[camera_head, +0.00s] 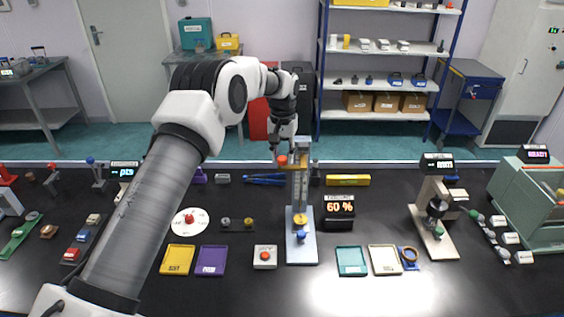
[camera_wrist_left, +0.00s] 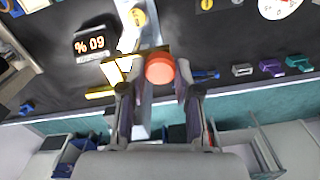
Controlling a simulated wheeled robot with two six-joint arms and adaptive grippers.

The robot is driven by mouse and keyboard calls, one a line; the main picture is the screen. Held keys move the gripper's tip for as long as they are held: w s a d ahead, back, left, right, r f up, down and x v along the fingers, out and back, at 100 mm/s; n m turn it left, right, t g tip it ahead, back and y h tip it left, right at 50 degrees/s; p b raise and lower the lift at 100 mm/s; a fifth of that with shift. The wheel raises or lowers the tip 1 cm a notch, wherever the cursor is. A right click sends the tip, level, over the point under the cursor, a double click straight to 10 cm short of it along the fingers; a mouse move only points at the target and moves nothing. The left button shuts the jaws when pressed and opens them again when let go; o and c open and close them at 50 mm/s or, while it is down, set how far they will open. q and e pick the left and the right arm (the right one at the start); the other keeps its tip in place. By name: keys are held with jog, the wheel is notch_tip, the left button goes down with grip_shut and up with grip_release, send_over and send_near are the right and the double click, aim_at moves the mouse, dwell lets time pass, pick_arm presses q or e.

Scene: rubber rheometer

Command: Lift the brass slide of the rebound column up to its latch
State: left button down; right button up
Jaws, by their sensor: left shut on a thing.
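The rebound column (camera_head: 299,205) stands upright on a grey base plate at the middle of the bench. Its brass slide (camera_head: 292,167) is high on the column, near the top, with a red knob (camera_head: 282,160) on its left side. My left gripper (camera_head: 283,153) comes down from above and is shut on the red knob. In the left wrist view the red knob (camera_wrist_left: 160,67) sits between the two fingers, with the brass slide beyond it. The latch cannot be made out clearly. My right gripper is in neither view.
A display reading 60 % (camera_head: 339,208) stands just right of the column. A white dial (camera_head: 190,222) and a small plate with two discs (camera_head: 236,224) lie to the left. Yellow (camera_head: 177,259) and purple (camera_head: 211,260) trays and a red button box (camera_head: 265,257) are in front.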

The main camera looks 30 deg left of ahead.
pick_arm(q)
jog(key=shift+r, duration=0.8)
jog(key=shift+w, duration=0.1)
jog(key=c, duration=0.9)
grip_release()
jog(key=shift+o, duration=0.4)
notch_tip(320, 180, up, 12)
